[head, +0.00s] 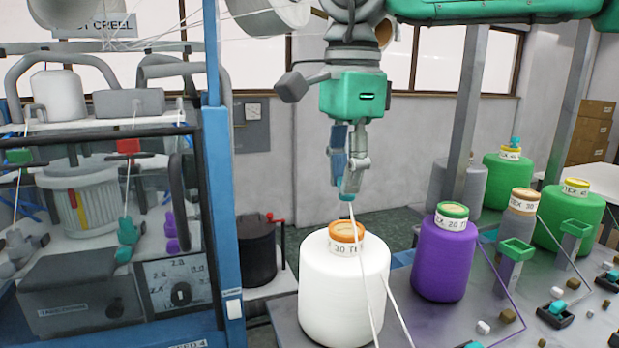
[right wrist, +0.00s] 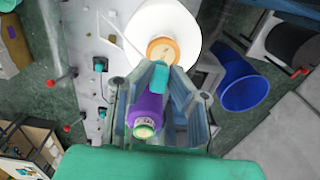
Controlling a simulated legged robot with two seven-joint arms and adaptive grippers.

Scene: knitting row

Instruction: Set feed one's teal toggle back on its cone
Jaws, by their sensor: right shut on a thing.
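My right gripper (head: 346,192) points down above a white cone (head: 322,298) with an orange top (head: 346,231). It is shut on a teal toggle (head: 348,197), apart from the cone top in the head view. A white thread runs down from the toggle past the front of the cone. In the right wrist view the teal toggle (right wrist: 157,77) is between the fingertips, with the orange top (right wrist: 162,49) just beyond it. My left gripper is not in view.
A purple cone (head: 445,262) and green cones (head: 568,218) stand to the right on the grey table (head: 440,325). Small toggles and dark holders lie on its right part. A blue-framed machine (head: 216,200) stands at the left. Threads cross the table. A blue bin (right wrist: 242,85) is on the floor.

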